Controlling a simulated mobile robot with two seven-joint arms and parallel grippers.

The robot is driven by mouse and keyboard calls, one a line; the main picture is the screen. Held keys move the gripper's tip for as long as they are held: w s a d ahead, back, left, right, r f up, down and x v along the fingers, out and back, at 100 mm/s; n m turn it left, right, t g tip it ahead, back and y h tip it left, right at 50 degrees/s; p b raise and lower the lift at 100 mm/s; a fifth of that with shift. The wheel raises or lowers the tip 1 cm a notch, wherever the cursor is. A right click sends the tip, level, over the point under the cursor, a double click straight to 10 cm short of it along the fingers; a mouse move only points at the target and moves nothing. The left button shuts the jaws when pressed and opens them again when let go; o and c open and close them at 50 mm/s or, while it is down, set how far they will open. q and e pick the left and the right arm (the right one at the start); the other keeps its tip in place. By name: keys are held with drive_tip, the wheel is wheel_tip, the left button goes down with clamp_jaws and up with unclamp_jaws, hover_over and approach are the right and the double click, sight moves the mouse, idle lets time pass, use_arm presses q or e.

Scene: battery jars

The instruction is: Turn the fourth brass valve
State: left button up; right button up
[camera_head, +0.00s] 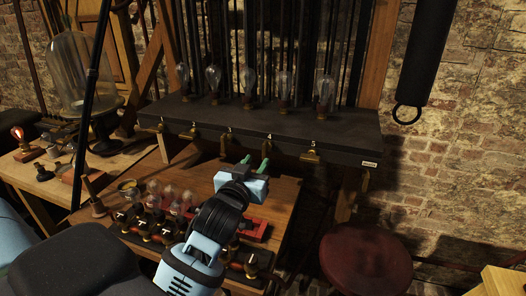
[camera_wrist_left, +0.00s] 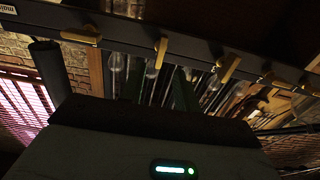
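The fourth brass valve (camera_head: 268,145), below the label 4, shows just above my left gripper (camera_head: 255,164). In the left wrist view the fourth valve (camera_wrist_left: 160,50) appears between and beyond the two fingers of my left gripper (camera_wrist_left: 157,84). The green-tipped fingers are apart, with nothing seen between them, and no contact with the valve shows. The fifth valve (camera_head: 311,155) is to its right and the third valve (camera_head: 228,137) to its left. My right gripper is not in view.
The dark shelf (camera_head: 350,148) carries glass bulbs (camera_head: 325,92) above the valves. Below is a wooden bench (camera_head: 275,205) with glass jars (camera_head: 170,195) and a red part (camera_head: 254,230). A red stool (camera_head: 365,262) stands at right. A bell jar (camera_head: 80,75) stands at left.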

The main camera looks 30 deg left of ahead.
sight(264, 151)
use_arm(q)
drive_tip(key=shift+x, duration=3.2)
clamp_jaws()
